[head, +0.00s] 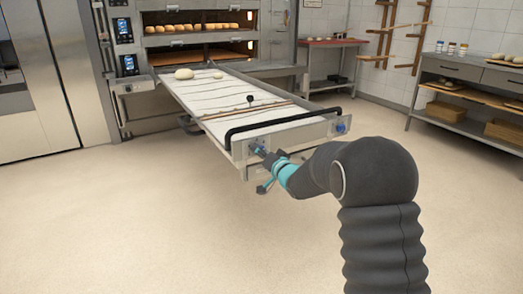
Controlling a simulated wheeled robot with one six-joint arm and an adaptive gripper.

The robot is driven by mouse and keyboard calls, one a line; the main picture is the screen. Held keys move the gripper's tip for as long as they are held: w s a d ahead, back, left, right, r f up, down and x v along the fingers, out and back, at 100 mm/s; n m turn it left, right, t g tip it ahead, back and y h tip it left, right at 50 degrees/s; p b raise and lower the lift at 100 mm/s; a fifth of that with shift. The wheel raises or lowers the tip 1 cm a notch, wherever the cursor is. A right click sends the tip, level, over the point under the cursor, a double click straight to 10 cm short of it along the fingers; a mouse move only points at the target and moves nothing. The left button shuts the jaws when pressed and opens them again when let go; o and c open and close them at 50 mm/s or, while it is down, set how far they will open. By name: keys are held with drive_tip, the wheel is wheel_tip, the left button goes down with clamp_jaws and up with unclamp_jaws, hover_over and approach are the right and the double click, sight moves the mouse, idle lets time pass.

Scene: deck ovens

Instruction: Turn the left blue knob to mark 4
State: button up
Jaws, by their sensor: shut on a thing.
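The loader's front panel (292,138) carries a blue knob at each end. The right blue knob (341,127) shows clearly at the panel's right end. My gripper (259,150) is at the panel's left end, shut on the left blue knob. The gripper covers that knob almost wholly, so its pointer and the marks around it cannot be read from here. My arm reaches in from the lower right.
A black bar handle (283,122) runs along the loader's front, just above the panel. The long loader bed (205,100) runs back to the deck oven (200,35), with dough pieces at its far end. Open floor (130,215) lies in front.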

drive_tip(key=shift+m, duration=0.3)
drive_tip(key=o, duration=1.2)
drive_tip(key=shift+c, duration=0.2)
drive_tip(key=v, duration=1.2)
